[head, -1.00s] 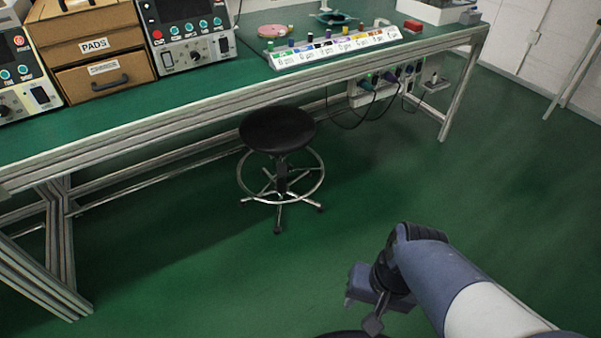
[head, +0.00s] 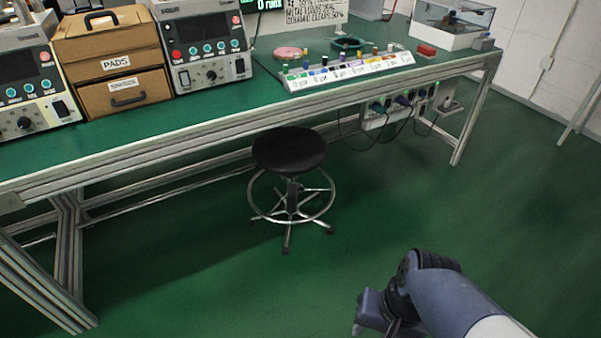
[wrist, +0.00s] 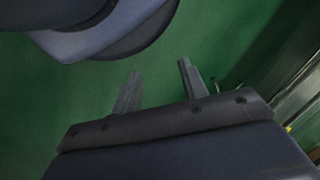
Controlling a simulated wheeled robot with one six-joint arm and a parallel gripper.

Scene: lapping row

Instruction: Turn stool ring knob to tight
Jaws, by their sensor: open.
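The stool (head: 290,150) has a round black seat and a chrome foot ring (head: 262,213) around its central column. It stands upright on the floor, partly under the front edge of the bench. The ring's knob is too small to make out. My gripper shows in the wrist view (wrist: 158,78), with its two fingers apart and nothing between them. In the head view my arm is at the lower right, well apart from the stool, and the fingertips are out of the picture. The stool is not clearly seen in the wrist view.
The green-topped bench (head: 200,128) runs along the back, with a leg frame at the left. Lapping machines and a brown pads cabinet (head: 115,62) stand on it. Plugs and cables (head: 400,108) hang under its right part. The green floor (head: 470,220) in front is clear.

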